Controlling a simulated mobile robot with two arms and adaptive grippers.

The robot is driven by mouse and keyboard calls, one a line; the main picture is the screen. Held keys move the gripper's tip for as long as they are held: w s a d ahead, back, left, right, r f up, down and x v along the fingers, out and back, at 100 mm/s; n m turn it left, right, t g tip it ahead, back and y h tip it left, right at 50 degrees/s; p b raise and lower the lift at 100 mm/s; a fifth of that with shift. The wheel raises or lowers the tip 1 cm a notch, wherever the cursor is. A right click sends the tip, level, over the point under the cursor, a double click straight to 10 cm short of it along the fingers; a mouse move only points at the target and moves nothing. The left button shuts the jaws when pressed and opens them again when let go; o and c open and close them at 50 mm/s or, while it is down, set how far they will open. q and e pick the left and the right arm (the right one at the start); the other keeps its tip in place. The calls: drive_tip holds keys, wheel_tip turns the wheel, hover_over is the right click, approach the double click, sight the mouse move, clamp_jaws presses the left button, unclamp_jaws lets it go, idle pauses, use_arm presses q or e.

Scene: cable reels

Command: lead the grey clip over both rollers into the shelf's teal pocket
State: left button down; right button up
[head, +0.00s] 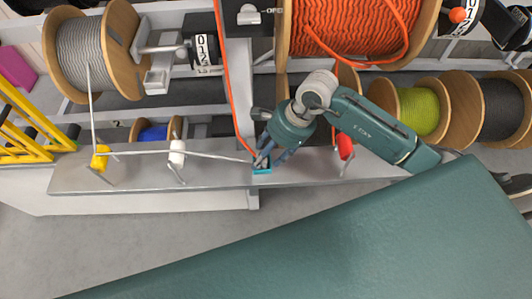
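The grey cable (130,153) comes down from its grey reel (80,48) to the yellow roller (100,157). It runs on past the white roller (177,153) and ends at my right gripper (263,158). The grey clip at its end is too small and too covered by the fingers to make out. The teal pocket (262,171) is on the shelf (215,176), directly under the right fingertips. Whether those fingers are shut on the clip, or the clip sits in the pocket, I cannot tell. My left gripper is not in view.
An orange cable (223,75) hangs down to the shelf close beside the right gripper. A red roller (344,147) stands right of the pocket, near my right arm. Large orange, lime and dark reels fill the rack behind. A teal surface (330,240) fills the lower right.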

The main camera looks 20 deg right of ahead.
drive_tip(key=v, duration=1.2)
drive_tip(key=shift+f, duration=0.1)
